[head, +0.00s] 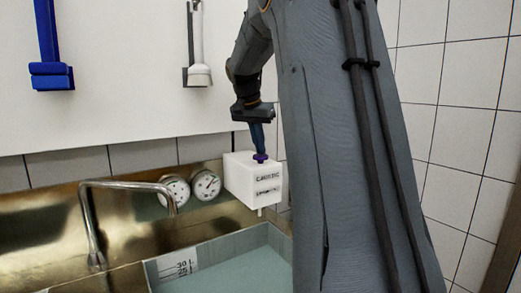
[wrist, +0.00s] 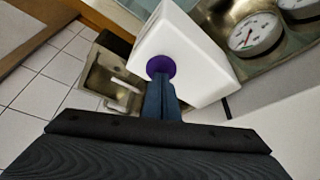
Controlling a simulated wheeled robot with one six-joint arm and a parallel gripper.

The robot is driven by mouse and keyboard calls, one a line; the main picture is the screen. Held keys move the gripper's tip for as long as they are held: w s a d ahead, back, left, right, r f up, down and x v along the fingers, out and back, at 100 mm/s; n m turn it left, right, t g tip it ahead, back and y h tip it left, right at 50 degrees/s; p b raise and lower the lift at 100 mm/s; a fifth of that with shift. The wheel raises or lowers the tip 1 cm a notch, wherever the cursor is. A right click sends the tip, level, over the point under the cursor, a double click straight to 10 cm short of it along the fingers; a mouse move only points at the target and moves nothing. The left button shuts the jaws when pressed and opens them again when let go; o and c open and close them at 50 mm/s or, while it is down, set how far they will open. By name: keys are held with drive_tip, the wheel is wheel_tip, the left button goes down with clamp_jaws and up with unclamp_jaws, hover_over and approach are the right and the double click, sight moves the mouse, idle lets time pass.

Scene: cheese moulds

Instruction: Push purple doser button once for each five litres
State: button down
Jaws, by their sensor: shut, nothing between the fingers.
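The white doser box (head: 254,181) is on the wall above the basin's right end, with small dark lettering on its front. Its purple button (head: 260,158) is on top. My gripper (head: 259,150) is shut and empty, pointing down with its blue fingertips right at the button. In the wrist view the fingertips (wrist: 160,82) overlap the lower edge of the purple button (wrist: 161,66) on the white doser (wrist: 185,50); whether it is pressed down cannot be told. The basin (head: 225,252) holds pale greenish liquid, and its scale (head: 176,266) shows 30 and 25.
Two round gauges (head: 190,188) sit left of the doser. A curved metal tap (head: 130,186) stands further left. A blue tool (head: 50,70) and a white one (head: 197,60) hang on the wall above. My arm covers the right side of the basin.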

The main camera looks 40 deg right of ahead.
wheel_tip(320, 180, up, 7)
drive_tip(key=p, duration=0.5)
idle(0.3)
drive_tip(key=shift+f, duration=0.1)
idle(0.4)
